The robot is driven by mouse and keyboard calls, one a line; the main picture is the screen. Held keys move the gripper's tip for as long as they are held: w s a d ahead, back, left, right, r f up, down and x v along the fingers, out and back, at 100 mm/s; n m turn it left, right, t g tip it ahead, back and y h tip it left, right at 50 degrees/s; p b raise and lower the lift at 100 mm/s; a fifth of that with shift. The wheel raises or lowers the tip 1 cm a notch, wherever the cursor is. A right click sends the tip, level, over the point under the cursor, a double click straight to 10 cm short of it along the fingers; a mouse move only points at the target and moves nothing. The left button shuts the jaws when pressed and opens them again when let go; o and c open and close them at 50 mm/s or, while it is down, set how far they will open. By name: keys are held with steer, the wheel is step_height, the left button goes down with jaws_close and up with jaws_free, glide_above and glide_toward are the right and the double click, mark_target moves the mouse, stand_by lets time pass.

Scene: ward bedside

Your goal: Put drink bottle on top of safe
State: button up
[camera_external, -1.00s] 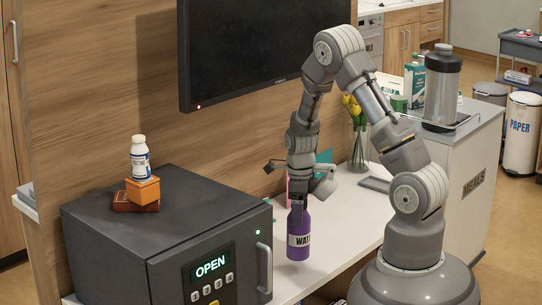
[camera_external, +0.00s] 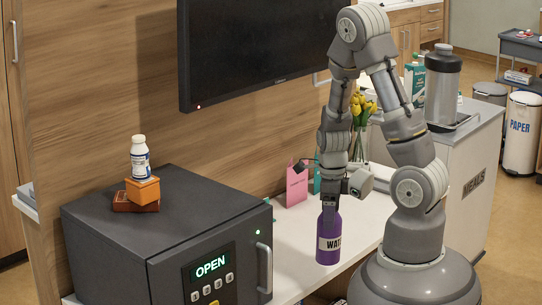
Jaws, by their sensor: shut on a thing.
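The purple drink bottle (camera_external: 328,243), with a white label band, hangs upright in my gripper (camera_external: 329,204) near the front edge of the white counter. My gripper is shut on its top; the fingertips are small and partly hidden here. I cannot tell whether the bottle's base touches the counter. The dark grey safe (camera_external: 165,235) stands to the left, with a green "OPEN" display on its front. My gripper and the bottle are to the right of the safe and lower than its top.
A small white bottle (camera_external: 140,158) stands on an orange box (camera_external: 142,190) over a brown box (camera_external: 125,204), at the left of the safe's top. The right part of that top is bare. A pink card (camera_external: 297,184) and yellow tulips (camera_external: 362,108) stand behind my gripper.

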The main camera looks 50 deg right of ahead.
step_height(320, 180, up, 32)
steer(key=w+a+r+n+p, duration=0.1)
steer(key=w+a+n+p, duration=0.2)
steer(key=a+n+p, duration=0.5)
steer(key=w+a+n+p, duration=0.3)
steer(key=a+n+p, duration=0.3)
steer(key=a, duration=0.5)
steer(key=s+a+f+n+p, duration=0.2)
steer(key=a+n+p, duration=0.4)
steer(key=a, duration=0.3)
steer(key=w+a+f+p, duration=0.1)
steer(key=w+a+f, duration=0.3)
steer(key=w, duration=0.3)
steer(key=w+a+f, duration=0.4)
steer(key=w+f, duration=0.2)
steer(key=w, duration=0.1)
steer(key=shift+a+p, duration=0.2)
steer(key=shift+p, duration=0.2)
steer(key=shift+s, duration=0.1)
